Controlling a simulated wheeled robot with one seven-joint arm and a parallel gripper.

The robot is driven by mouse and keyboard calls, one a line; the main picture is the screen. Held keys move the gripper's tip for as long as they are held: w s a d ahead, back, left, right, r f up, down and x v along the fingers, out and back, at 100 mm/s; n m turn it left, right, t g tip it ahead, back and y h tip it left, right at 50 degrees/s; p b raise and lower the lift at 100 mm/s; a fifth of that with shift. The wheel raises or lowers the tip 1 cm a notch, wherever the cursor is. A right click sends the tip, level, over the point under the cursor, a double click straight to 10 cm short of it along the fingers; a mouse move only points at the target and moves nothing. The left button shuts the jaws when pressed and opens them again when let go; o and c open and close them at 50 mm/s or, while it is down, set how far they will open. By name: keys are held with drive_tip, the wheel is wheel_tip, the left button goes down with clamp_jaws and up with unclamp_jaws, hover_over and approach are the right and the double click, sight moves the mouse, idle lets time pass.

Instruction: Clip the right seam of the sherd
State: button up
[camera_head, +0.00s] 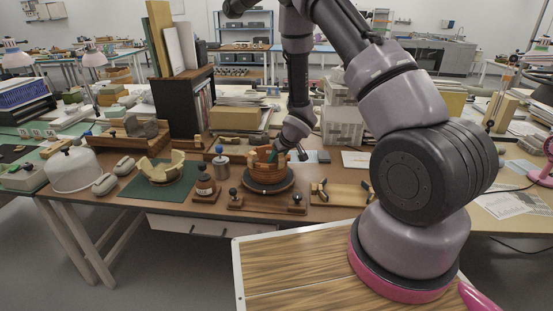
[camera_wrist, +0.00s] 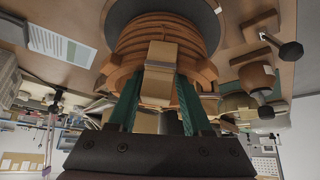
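The terracotta pot (camera_head: 268,172), built of pieces, stands on a dark round turntable (camera_head: 268,187) on the workbench. In the wrist view the banded pot wall (camera_wrist: 168,28) is just beyond my fingertips. My gripper (camera_head: 272,155) points at the pot's upper rim, and its green fingers (camera_wrist: 160,85) reach toward the wall. Between them is a tan block-like piece (camera_wrist: 160,58), which looks like a clip, pressed close to or touching the wall. The fingers appear closed on its sides. The seam itself is hidden behind this piece.
A wooden board (camera_head: 342,193) with small clips lies right of the turntable. Stacked papers and boxes crowd the back.

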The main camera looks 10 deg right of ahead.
drive_tip(key=shift+o, duration=0.7)
drive_tip(key=shift+r, duration=0.1)
drive_tip(key=v, duration=1)
drive_tip(key=shift+s+r, duration=0.25)
drive_tip(key=s+d+r+m+t+h, duration=0.1)
drive_tip(key=s+d+r+m, duration=0.25)
drive_tip(key=r, duration=0.85)
drive_tip(key=s+d+r+m+h, duration=0.2)
drive_tip(key=s+d+r, duration=0.15)
drive_tip(key=r, duration=0.75)
drive_tip(key=s+a+r+m+y, duration=0.1)
drive_tip(key=s+r, duration=0.5)
drive_tip(key=s, duration=0.3)
drive_tip(key=s+a+r+m+y, duration=0.1)
drive_tip(key=s+r, duration=0.4)
drive_tip(key=s, duration=0.5)
drive_tip(key=shift+a+r+m, duration=0.35)
drive_tip(key=shift+r+m, duration=0.05)
drive_tip(key=shift+m, duration=0.25)
